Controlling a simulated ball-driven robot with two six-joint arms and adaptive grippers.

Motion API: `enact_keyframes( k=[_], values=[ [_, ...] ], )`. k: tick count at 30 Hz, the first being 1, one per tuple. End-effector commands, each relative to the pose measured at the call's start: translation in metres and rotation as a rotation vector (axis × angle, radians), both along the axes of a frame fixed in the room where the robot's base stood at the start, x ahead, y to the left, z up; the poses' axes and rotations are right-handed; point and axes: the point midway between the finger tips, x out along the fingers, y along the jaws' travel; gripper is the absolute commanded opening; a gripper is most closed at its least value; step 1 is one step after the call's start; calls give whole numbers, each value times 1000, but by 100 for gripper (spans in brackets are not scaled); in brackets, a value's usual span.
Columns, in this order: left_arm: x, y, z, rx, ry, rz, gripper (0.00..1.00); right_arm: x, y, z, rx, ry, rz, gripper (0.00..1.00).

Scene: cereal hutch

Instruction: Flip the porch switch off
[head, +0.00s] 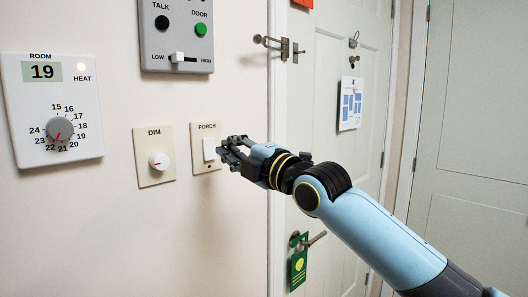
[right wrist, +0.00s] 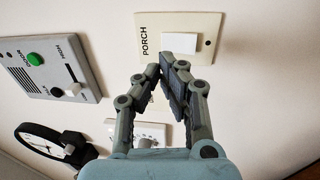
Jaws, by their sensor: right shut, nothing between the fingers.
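The porch switch (head: 209,149) is a white rocker on a beige plate (head: 205,168) labelled PORCH, on the wall left of the door frame. It also shows in the right wrist view (right wrist: 180,43), where the plate appears turned sideways. My right gripper (head: 222,147) is shut and empty, with its fingertips just to the right of the rocker in the head view. In the right wrist view the fingertips (right wrist: 165,60) are close to the rocker's lower edge. I cannot tell whether they touch it. My left gripper is in neither view.
A DIM knob plate (head: 154,157) is left of the switch. A thermostat (head: 52,110) is farther left, and a grey intercom panel (head: 176,38) is above. The door (head: 335,150) with a latch (head: 283,47) and a green hanger (head: 299,265) is to the right.

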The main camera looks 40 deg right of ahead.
Motion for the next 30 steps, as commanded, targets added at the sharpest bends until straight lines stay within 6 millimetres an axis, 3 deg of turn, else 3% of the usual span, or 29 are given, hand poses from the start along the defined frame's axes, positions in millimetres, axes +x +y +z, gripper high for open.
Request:
enact_keyframes(
  k=[5,12,15,24,30],
  values=[
    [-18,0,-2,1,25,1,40,-29,-4,2,-7,2,1,0],
    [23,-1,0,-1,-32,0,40,-67,-8,7,-8,1,3,0],
    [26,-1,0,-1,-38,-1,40,-77,-10,8,-8,3,0,0],
    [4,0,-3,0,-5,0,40,-88,-11,11,0,-1,2,0],
    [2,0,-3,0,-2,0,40,-88,-11,11,1,-1,1,0]
  ],
)
